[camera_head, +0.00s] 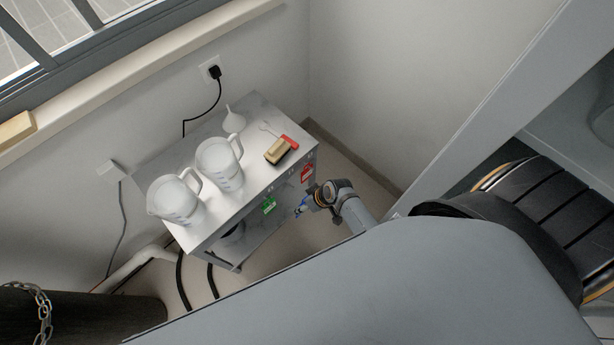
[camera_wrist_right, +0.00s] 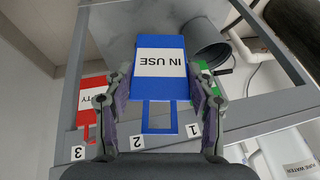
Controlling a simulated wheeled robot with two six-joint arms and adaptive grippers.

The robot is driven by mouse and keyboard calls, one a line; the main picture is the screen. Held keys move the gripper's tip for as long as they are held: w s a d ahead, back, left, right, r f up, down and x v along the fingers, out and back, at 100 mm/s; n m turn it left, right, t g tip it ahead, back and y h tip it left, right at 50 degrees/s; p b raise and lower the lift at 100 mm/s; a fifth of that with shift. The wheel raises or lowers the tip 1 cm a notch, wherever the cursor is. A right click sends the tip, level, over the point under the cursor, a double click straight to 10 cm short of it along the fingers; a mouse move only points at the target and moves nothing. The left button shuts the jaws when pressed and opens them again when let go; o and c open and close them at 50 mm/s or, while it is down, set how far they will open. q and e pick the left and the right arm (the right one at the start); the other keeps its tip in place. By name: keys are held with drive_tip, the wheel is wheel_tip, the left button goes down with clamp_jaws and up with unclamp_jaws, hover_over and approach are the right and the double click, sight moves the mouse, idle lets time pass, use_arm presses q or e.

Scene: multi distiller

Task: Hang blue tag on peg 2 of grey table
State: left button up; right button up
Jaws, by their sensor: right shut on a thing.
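The blue tag (camera_wrist_right: 160,56), marked IN USE, is between the two fingers of my right gripper (camera_wrist_right: 158,78), which is shut on it. The tag has an open frame at its lower end in the right wrist view. In the head view the tag (camera_head: 299,210) is a small blue patch at my right gripper (camera_head: 305,206), in front of the grey table (camera_head: 238,213). The label 2 (camera_wrist_right: 137,142) on the table edge shows just below the tag's frame in the wrist view. Peg 2 itself cannot be made out. My left gripper is not in view.
A red tag (camera_head: 307,172) and a green tag (camera_head: 269,205) hang on the table's front, by labels 3 (camera_wrist_right: 78,152) and 1 (camera_wrist_right: 193,129). Two jugs (camera_head: 219,163), a funnel (camera_head: 234,122) and a brush (camera_head: 277,151) are on top.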

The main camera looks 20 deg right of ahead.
drive_tip(key=w+a+f+b, duration=0.1)
drive_tip(key=w+a+b, duration=0.2)
drive_tip(key=w+b, duration=0.2)
drive_tip(key=w, duration=0.3)
drive_tip(key=shift+w+f, duration=0.25)
drive_tip(key=shift+w, duration=0.05)
idle(0.5)
idle(0.4)
drive_tip(key=o, duration=1)
drive_tip(key=v, duration=1.2)
drive_tip(key=shift+a, duration=0.1)
